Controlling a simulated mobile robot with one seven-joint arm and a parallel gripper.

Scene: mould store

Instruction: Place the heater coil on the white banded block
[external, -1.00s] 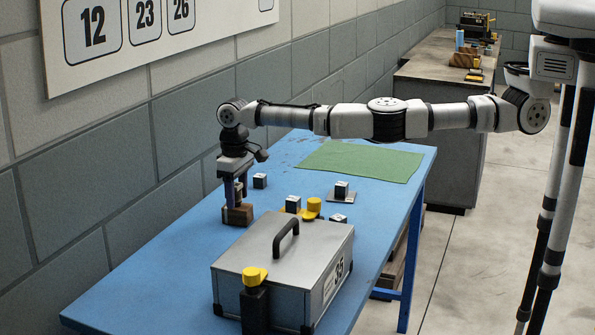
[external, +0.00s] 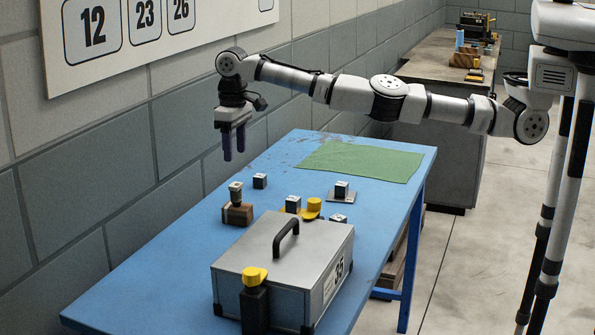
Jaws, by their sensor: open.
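A small piece with a pale square top and a darker round body, which looks like the heater coil (external: 236,194), stands upright on a brown block (external: 236,215) at the left side of the blue table. The block shows a lighter band on its side and is probably the white banded block; the band's colour is hard to tell at this size. My gripper (external: 234,158) is open and empty, fingers pointing down, above the coil and clear of it.
Small dark cubes with pale tops stand on the blue table (external: 165,260), one (external: 260,181) close behind the block and one (external: 342,190) on a flat plate. A yellow part (external: 312,207) lies behind a grey case (external: 270,246) with a raised handle. A green mat (external: 360,161) lies at the far end.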

